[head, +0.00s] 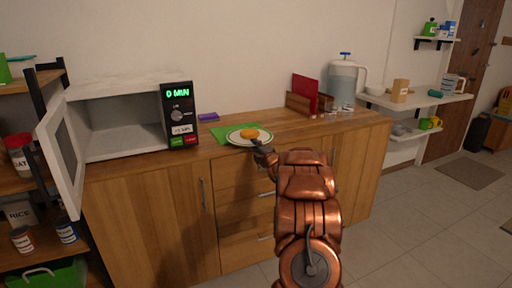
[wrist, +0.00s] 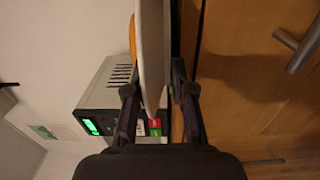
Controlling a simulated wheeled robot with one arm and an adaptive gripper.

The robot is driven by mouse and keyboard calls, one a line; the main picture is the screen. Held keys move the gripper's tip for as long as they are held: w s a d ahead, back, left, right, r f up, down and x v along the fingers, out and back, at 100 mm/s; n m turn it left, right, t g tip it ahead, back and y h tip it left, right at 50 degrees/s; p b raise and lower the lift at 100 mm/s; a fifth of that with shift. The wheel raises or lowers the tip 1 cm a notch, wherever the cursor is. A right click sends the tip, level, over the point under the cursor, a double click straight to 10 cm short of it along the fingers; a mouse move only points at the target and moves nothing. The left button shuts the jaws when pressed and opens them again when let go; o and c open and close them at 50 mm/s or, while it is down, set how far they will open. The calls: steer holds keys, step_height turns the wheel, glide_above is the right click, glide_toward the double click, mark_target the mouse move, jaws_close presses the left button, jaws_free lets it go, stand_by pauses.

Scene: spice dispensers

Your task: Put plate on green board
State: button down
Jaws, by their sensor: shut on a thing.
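The white plate (head: 262,134) carries a round orange-yellow food item (head: 249,133) and looks level. It is over the green board (head: 219,133) on the wooden counter, whose left part shows beside the plate. I cannot tell whether the plate touches the board or is slightly above it. My gripper (head: 262,147) is shut on the plate's near rim. In the wrist view, the plate (wrist: 152,50) is seen edge-on between the two fingers of my gripper (wrist: 158,92), with the orange food (wrist: 133,40) on its left side.
A microwave (head: 135,118) with its door (head: 62,155) wide open stands to the left on the counter. A purple item (head: 208,117) lies behind the board. A red board (head: 305,92) and a water dispenser (head: 345,82) stand at the right. Counter (head: 290,127) right of the plate is clear.

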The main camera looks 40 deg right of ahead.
steer(key=c, duration=1)
jaws_free()
steer(key=shift+r, duration=0.15)
steer(key=v, duration=1.2)
